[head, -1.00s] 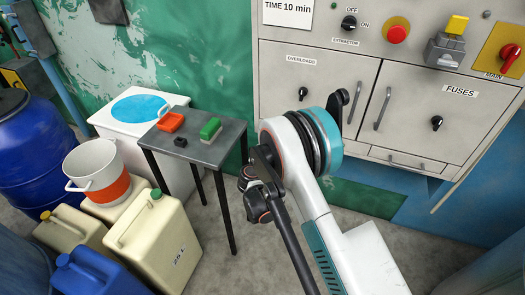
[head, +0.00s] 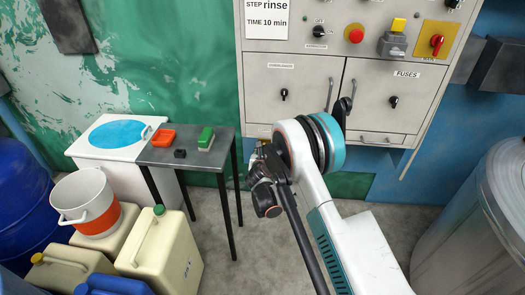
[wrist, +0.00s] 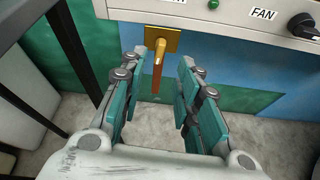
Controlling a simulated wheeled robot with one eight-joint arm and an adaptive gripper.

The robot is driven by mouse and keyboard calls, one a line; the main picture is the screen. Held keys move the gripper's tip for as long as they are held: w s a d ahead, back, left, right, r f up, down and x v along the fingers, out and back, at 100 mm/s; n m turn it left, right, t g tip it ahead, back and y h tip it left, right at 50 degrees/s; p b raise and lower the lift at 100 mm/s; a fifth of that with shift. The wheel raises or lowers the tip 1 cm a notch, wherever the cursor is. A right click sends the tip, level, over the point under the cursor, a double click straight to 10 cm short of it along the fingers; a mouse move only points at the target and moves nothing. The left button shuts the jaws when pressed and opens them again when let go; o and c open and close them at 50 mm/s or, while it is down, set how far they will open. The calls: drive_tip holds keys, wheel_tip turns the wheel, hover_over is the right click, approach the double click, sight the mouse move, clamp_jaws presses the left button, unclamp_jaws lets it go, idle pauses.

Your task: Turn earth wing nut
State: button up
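A square brass plate (wrist: 168,38) is on the underside edge of the grey panel in the wrist view. A copper-coloured piece (wrist: 158,66) hangs down from it, narrow and upright. I take this fitting for the earth wing nut, but its wings cannot be made out clearly. My gripper (wrist: 170,70) is open, with its teal-padded fingers apart on either side of the copper piece. Nothing is held, and I cannot tell how far beyond the fingertips the fitting is.
The grey cabinet (head: 310,97) with knobs and handles stands at the back. A small dark table (head: 222,150) with coloured items is to the left, beside a white tub (head: 88,150) and canisters (head: 168,245). A grey drum (head: 490,215) stands at the right.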

sight(264, 147)
drive_tip(key=b+x, duration=0.2)
drive_tip(key=x, duration=0.7)
drive_tip(key=shift+c, duration=0.2)
clamp_jaws()
